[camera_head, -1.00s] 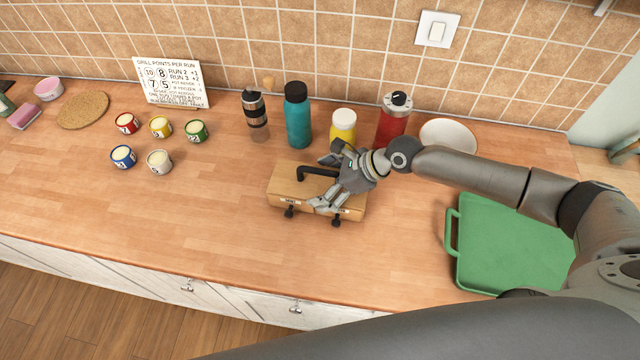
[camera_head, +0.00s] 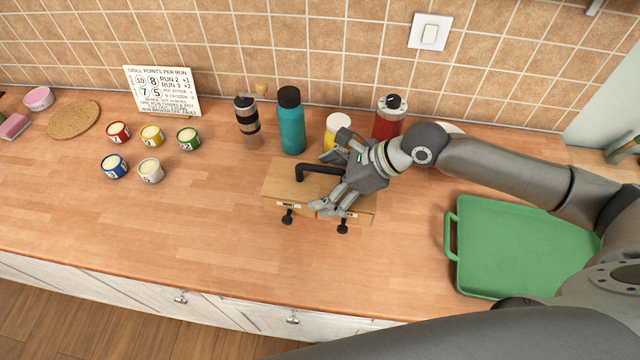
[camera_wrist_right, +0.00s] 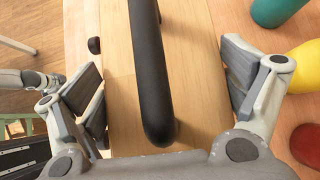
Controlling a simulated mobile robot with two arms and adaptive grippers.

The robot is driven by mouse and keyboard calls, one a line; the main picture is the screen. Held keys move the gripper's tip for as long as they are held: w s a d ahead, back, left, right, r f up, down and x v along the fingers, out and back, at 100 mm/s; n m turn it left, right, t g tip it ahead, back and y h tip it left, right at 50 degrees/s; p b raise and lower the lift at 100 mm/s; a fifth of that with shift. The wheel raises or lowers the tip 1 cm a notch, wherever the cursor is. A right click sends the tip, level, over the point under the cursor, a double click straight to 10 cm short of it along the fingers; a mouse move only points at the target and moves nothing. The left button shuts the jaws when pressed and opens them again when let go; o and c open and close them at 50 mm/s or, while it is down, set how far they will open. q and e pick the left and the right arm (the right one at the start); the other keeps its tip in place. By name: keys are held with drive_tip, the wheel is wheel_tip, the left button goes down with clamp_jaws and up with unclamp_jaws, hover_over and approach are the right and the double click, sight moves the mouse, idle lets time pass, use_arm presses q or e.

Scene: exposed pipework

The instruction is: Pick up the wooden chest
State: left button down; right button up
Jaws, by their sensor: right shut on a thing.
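The wooden chest (camera_head: 282,183) is a light wood box with a black bar handle on top and two black knobs with small labels on its front. It appears held a little above the counter. My right gripper (camera_head: 338,182) reaches over it from the right and is shut on it. In the right wrist view the fingers of this gripper (camera_wrist_right: 168,88) lie on opposite sides of the chest (camera_wrist_right: 118,75), with the black handle (camera_wrist_right: 150,75) between them. The gripper covers part of the chest's top and front. My left gripper does not show in the head view; a grey jointed part at the wrist view's left edge is unclear.
Behind the chest stand a teal bottle (camera_head: 291,122), a dark-banded bottle (camera_head: 248,122), a yellow jar (camera_head: 336,130) and a red bottle (camera_head: 387,121). A green tray (camera_head: 520,250) lies right. Several small pots (camera_head: 151,171) stand left. The counter (camera_head: 150,235) at front left is clear.

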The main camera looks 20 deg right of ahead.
drive_tip(key=s+r, duration=0.1)
drive_tip(key=s, duration=0.2)
drive_tip(key=s+d+r+b, duration=0.1)
drive_tip(key=s+r, duration=0.2)
drive_tip(key=s, duration=0.2)
drive_tip(key=shift+s+d+r, duration=0.15)
drive_tip(key=shift+s+r, duration=0.1)
drive_tip(key=shift+s, duration=0.1)
drive_tip(key=shift+s+r, duration=0.3)
drive_tip(key=shift+s, duration=0.25)
